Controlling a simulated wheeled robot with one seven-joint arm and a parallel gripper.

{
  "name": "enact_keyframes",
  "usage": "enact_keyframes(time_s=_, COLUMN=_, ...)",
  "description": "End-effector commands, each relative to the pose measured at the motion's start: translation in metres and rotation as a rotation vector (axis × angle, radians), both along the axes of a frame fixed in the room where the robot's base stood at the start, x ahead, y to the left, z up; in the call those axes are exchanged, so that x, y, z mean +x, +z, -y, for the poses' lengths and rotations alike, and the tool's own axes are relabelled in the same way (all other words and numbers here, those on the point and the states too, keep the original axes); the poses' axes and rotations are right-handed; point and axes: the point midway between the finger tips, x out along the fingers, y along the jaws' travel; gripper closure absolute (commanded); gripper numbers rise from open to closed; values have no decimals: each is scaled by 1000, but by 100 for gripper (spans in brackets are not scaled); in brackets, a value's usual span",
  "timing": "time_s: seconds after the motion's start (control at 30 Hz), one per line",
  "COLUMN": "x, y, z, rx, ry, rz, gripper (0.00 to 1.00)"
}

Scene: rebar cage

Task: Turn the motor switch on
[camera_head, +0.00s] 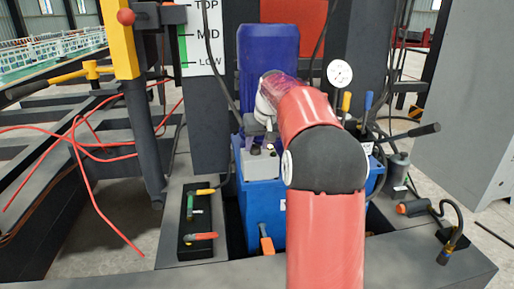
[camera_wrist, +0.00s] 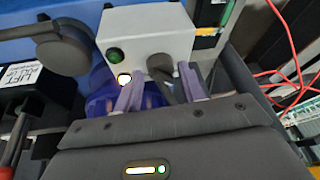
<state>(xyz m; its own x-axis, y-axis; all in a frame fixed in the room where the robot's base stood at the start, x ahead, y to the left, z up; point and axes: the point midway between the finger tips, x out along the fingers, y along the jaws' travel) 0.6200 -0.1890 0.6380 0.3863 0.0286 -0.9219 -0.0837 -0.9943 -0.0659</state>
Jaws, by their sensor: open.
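A light grey control box (camera_wrist: 146,36) fills the top middle of the wrist view. On its face are a dark green round button (camera_wrist: 114,55) and a small bright light (camera_wrist: 124,79). A dark rounded part (camera_wrist: 158,62) sits at its lower edge; I cannot tell whether this is the motor switch. My gripper (camera_wrist: 158,80) is open, its two pale purple fingers spread just in front of the box, on either side of the rounded part. I cannot tell whether they touch it. In the head view my arm hides much of this area beside the blue motor unit (camera_head: 265,55).
A blue tank (camera_head: 260,215) stands below. A round gauge (camera_head: 340,73) and several levers (camera_head: 412,133) are on the right. Red hoses (camera_head: 85,180) hang at the left. A black block with green and orange valves (camera_head: 203,222) is at the front left.

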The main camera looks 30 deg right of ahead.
Motion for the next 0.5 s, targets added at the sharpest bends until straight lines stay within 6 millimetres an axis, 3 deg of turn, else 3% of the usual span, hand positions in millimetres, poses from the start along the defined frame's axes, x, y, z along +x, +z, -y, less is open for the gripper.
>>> enact_keyframes(time_s=0.37, x=3, y=-8, z=-1, rx=0, ry=0, rz=0, gripper=60)
enact_keyframes(time_s=0.5, x=3, y=-8, z=-1, rx=1, ry=0, rz=0, gripper=77)
